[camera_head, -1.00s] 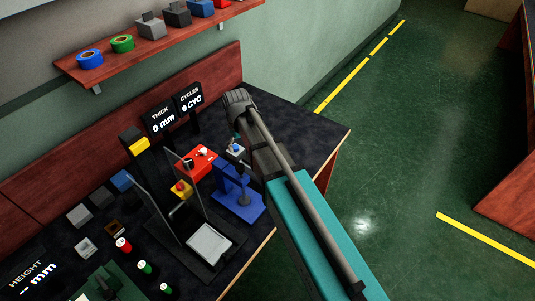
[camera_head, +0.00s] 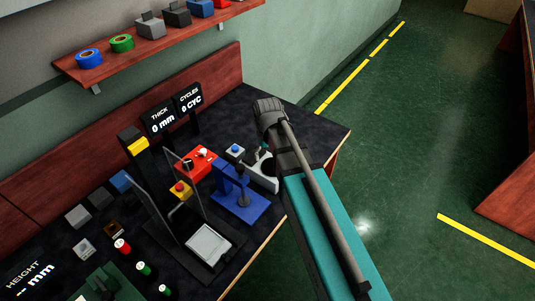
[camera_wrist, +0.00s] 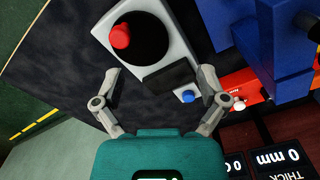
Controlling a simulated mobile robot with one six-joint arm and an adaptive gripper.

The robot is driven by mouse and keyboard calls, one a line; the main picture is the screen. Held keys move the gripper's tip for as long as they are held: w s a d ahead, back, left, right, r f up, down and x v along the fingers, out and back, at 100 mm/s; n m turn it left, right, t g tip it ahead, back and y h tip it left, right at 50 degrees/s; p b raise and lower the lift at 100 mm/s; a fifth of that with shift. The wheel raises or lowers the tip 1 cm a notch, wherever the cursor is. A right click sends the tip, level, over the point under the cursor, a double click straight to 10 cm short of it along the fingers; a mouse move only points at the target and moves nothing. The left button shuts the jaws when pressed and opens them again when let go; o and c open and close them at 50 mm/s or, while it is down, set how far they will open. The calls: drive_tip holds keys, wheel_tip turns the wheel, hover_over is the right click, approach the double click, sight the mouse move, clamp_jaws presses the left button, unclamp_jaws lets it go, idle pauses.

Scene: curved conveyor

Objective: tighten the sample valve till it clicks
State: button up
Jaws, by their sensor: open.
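A pale grey body (camera_wrist: 183,50) with a black disc and a red knob (camera_wrist: 120,37) lies ahead of my gripper in the wrist view. In the head view a pale body (camera_head: 264,180) shows beside my arm, partly hidden by it. No label marks the sample valve, so I cannot tell for certain whether this is it. My gripper (camera_wrist: 160,73) is open, with its fingers spread on either side of the body's near end. The red knob is beyond the fingertips, and nothing is held. I cannot tell whether the fingers touch the body.
The blue button (camera_wrist: 188,97) is near my right finger. Display screens (camera_head: 160,119) stand behind. Green floor is clear to the right.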

idle(0.7)
drive_tip(key=w+a+r+n+p, duration=0.1)
drive_tip(key=w+a, duration=0.2)
drive_tip(key=a, duration=1.2)
drive_tip(key=w+a+r+n+p, duration=0.1)
drive_tip(key=w+a, duration=0.3)
drive_tip(key=a, duration=1.1)
drive_tip(key=shift+a+r+n, duration=0.25)
drive_tip(key=shift+a+n, duration=0.05)
drive_tip(key=shift+n, duration=0.1)
drive_tip(key=shift+w+f, duration=0.15)
wheel_tip(320, 180, down, 14)
drive_tip(key=b, duration=1.3)
drive_tip(key=shift+r, duration=0.25)
